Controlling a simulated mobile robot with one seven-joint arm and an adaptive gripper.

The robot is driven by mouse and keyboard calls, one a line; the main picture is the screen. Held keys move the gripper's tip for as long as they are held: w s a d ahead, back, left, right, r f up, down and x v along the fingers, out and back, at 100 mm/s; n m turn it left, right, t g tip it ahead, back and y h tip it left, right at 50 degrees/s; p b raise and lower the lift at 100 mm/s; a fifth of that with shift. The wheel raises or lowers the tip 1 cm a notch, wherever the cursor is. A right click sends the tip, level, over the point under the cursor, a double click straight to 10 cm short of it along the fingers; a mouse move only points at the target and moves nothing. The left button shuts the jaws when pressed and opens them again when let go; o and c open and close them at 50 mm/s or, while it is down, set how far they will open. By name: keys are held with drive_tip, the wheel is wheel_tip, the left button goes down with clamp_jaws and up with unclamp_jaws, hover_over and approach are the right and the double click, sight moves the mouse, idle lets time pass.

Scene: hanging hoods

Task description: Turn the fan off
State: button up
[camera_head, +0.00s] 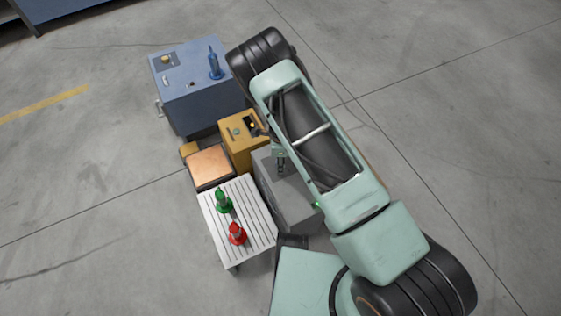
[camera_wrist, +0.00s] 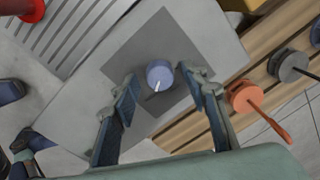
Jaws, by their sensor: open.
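No fan is in sight in either view. In the wrist view a round blue-grey knob (camera_wrist: 160,73) with a white pointer mark sits on a dark grey square panel (camera_wrist: 187,45) on top of a grey box (camera_wrist: 100,70). The pointer slants down and to the left. My gripper (camera_wrist: 160,88) is open, with one finger on each side of the knob in the picture. I cannot tell whether the fingers touch it. In the head view my gripper (camera_head: 281,168) is over the grey box (camera_head: 293,203), and my arm hides part of the box.
A slatted white table (camera_head: 249,211) with a green bottle-like object (camera_head: 223,202) and a red one (camera_head: 237,235) stands left of the box. A yellow box (camera_head: 240,148) and blue cabinet (camera_head: 202,105) stand behind. Orange (camera_wrist: 243,96) and dark (camera_wrist: 287,66) levered knobs lie right.

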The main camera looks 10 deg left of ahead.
drive_tip(key=shift+c, duration=0.3)
clamp_jaws()
